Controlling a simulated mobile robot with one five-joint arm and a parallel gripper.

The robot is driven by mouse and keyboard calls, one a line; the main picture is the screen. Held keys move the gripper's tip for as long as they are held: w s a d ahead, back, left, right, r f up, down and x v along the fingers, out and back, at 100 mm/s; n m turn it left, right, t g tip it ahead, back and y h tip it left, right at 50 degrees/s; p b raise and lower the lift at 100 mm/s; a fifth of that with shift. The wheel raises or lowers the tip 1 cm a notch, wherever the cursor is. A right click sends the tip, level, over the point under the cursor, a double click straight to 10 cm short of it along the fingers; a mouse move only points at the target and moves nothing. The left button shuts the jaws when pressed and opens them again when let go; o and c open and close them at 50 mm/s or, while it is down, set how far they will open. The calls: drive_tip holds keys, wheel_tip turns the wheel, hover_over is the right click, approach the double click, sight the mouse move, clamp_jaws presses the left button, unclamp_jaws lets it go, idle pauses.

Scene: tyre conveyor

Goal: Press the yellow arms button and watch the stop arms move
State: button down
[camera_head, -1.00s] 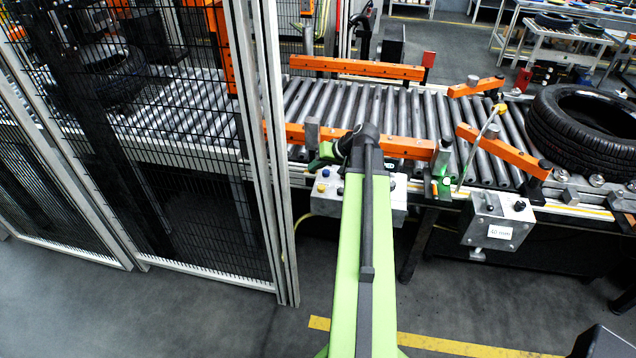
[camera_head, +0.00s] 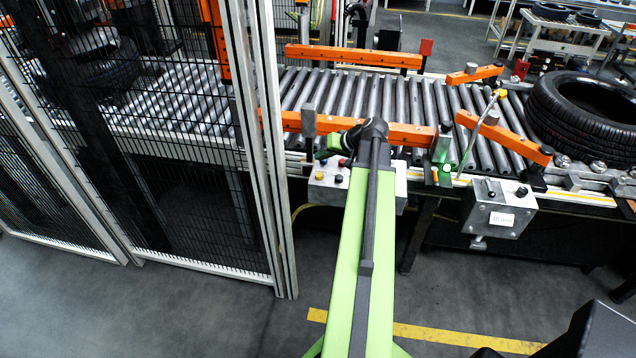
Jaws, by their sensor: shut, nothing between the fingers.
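The yellow button (camera_head: 338,178) is on the top of a grey control box (camera_head: 328,193) at the conveyor's near side. A red button (camera_head: 341,163) and a dark button (camera_head: 319,176) are beside it. The orange stop arms, one far (camera_head: 475,74) and one near (camera_head: 504,139), angle inward over the rollers. A tyre (camera_head: 585,105) lies to their right.
Orange guide rails, one far (camera_head: 354,57) and one near (camera_head: 405,134), border the roller conveyor (camera_head: 350,95). A mesh fence (camera_head: 190,190) stands close on the left. A second control box (camera_head: 500,208) hangs at the right. The grey floor (camera_head: 210,315) in front is free.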

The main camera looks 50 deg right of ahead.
sight(321, 175)
drive_tip(key=shift+f+b, duration=1.7)
drive_tip(key=shift+f, duration=0.65)
drive_tip(key=shift+w+f+b, duration=0.1)
drive_tip(key=shift+f+b, duration=0.35)
drive_tip(key=shift+f+b, duration=0.45)
idle(0.4)
idle(0.3)
drive_tip(key=shift+r+p, duration=0.9)
wheel_tip(321, 175, up, 5)
drive_tip(key=p, duration=0.5)
drive_tip(key=shift+r, duration=0.1)
